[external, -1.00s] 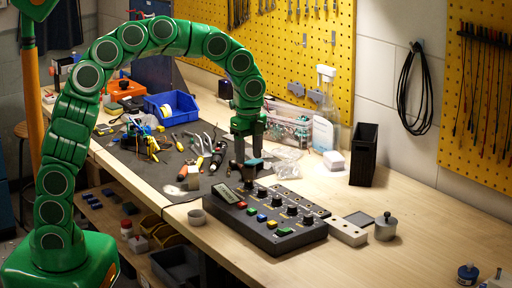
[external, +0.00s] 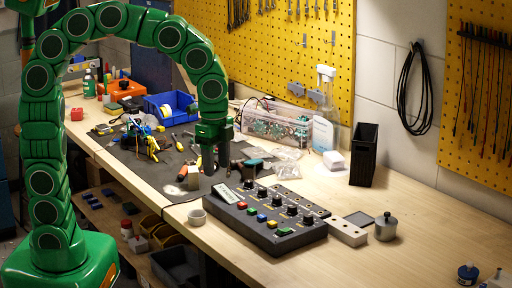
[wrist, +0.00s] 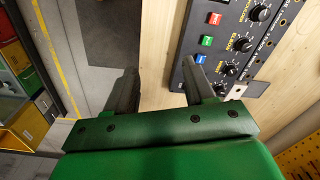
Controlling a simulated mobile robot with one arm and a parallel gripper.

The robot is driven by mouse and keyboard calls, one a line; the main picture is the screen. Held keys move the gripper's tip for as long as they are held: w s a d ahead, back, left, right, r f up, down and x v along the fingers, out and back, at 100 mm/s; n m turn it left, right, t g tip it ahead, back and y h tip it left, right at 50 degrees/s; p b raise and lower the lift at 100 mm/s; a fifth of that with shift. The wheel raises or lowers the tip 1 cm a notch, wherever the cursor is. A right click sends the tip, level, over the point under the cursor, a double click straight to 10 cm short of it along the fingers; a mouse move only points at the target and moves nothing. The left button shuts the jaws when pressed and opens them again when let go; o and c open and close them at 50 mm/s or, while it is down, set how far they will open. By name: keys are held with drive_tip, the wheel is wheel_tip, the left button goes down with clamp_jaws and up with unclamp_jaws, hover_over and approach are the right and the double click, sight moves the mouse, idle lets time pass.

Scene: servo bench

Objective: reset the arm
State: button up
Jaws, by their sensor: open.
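My gripper (external: 216,163) hangs from the green arm, pointing down over the dark mat (external: 118,160), behind the black control box (external: 268,218). Its two dark fingers are apart with nothing between them. In the wrist view my gripper (wrist: 165,85) shows the same spread fingers, with bare wood between them. The control box (wrist: 225,45) lies at the upper right there, with coloured buttons and black knobs; the right finger overlaps its edge in the picture. I cannot tell how high the fingers are above the bench.
A blue bin (external: 170,107), several hand tools and a clear case (external: 277,126) stand around the mat. A black holder (external: 364,154), a metal block (external: 347,232) and a lidded pot (external: 386,227) are to the right. The front right bench top (external: 400,265) is largely clear.

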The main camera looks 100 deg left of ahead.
drive_tip(key=s+d+f+n, duration=0.1)
drive_tip(key=s+d, duration=0.4)
drive_tip(key=s, duration=0.3)
drive_tip(key=s+d+f+n+g, duration=0.1)
drive_tip(key=s+d+n, duration=0.1)
drive_tip(key=s+d, duration=0.3)
drive_tip(key=s+d+f+n+g, duration=0.1)
drive_tip(key=s+d, duration=0.4)
drive_tip(key=s, duration=0.6)
drive_tip(key=shift+s+d+n, duration=0.35)
drive_tip(key=shift+s+n, duration=0.05)
drive_tip(key=shift+n, duration=0.2)
drive_tip(key=shift+c, duration=0.5)
